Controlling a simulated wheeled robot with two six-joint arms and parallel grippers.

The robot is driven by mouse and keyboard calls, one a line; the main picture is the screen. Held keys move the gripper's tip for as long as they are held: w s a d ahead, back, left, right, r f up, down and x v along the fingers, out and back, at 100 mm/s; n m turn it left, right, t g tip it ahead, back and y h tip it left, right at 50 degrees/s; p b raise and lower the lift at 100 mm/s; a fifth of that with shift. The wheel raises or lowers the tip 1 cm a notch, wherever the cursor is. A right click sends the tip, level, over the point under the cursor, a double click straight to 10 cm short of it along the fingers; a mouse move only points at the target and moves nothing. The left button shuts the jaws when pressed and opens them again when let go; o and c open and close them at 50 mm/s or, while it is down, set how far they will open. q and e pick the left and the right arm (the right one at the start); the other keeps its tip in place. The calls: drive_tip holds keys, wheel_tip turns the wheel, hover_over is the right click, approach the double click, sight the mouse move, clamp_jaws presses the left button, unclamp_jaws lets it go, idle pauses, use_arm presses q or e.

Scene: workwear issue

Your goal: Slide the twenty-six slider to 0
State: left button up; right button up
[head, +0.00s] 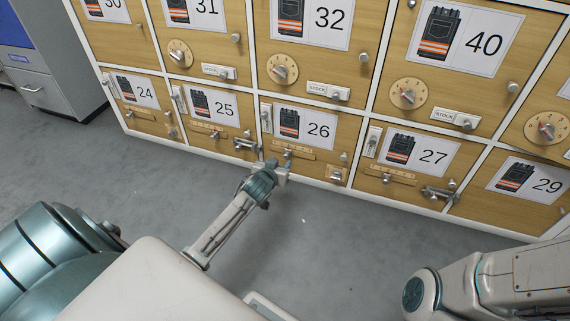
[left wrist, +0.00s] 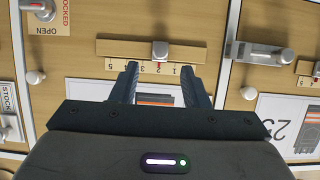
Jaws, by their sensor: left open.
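The twenty-six slider is a small metal knob (head: 287,153) on a wooden strip (head: 302,154) below the 26 card (head: 306,126). In the left wrist view, which is turned over, the knob (left wrist: 160,50) sits right of the middle of the numbered strip (left wrist: 112,47), near the low numbers. The 0 mark cannot be made out. My left gripper (head: 280,168) is open in front of door 26, close to the slider. Its fingertips (left wrist: 160,70) lie one on each side of the knob in that view; contact cannot be told. My right gripper is out of view.
A latch (head: 335,175) with an OPEN/LOCKED plate (left wrist: 62,18) is on door 26. A metal handle (head: 247,144) juts out between doors 25 and 26. Door 27 (head: 406,160) has its own slider and handle. The grey floor in front is clear.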

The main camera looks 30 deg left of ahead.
sight(285, 156)
use_arm(q)
drive_tip(key=b+x, duration=0.2)
drive_tip(key=x, duration=0.2)
drive_tip(key=shift+w+f, duration=0.1)
drive_tip(key=shift+f, duration=0.1)
drive_tip(key=shift+w+a, duration=0.2)
drive_tip(key=shift+w, duration=0.3)
clamp_jaws()
